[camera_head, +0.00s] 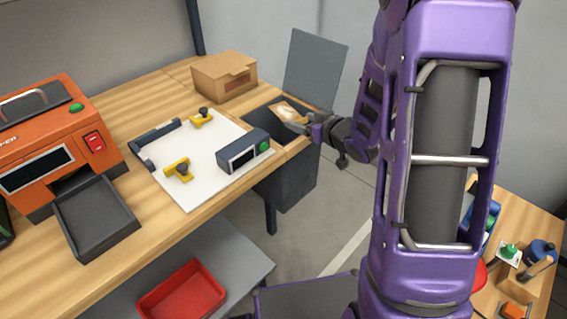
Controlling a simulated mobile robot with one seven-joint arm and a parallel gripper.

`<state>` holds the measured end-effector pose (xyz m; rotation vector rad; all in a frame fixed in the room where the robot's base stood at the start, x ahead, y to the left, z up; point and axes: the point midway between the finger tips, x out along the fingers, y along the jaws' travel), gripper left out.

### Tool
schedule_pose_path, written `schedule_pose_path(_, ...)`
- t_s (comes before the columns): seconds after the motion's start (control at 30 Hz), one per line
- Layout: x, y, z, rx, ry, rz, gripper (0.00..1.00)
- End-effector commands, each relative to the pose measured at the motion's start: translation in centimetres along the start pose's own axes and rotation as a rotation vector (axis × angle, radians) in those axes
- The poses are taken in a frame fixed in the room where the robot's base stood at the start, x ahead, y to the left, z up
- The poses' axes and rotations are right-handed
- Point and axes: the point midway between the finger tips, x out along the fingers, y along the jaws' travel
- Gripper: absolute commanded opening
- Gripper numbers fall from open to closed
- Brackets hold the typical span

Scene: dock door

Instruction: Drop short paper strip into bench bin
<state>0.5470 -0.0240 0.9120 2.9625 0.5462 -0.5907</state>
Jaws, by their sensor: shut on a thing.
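The bench bin (292,183) is a dark grey box set into the right end of the wooden bench. Its grey lid (316,68) stands open behind the opening. My gripper (303,124) is at the bin's opening, reaching in from the right, and is shut on the short paper strip (286,111). The strip looks pale with tan patches and shows over the dark opening. Its height above the bin is hard to tell. The fingertips are small and partly hidden.
A cardboard box (224,78) stands left of the lid. A white board (196,178) with yellow clamps and a dark device (242,155) lies left of the bin. An orange machine (55,140) is at far left. A red tray (182,292) sits on a lower shelf.

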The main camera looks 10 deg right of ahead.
Motion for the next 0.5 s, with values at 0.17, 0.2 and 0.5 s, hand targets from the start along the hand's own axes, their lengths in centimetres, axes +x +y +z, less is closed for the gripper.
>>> schedule_pose_path(0.17, 0.06, 0.00, 0.13, 0.000, 0.001, 0.000, 0.17)
schedule_pose_path(0.2, 0.06, 0.00, 0.12, 0.000, 0.001, 0.000, 0.17)
schedule_pose_path(0.5, 0.05, 0.01, 0.11, 0.000, 0.001, 0.000, 1.00)
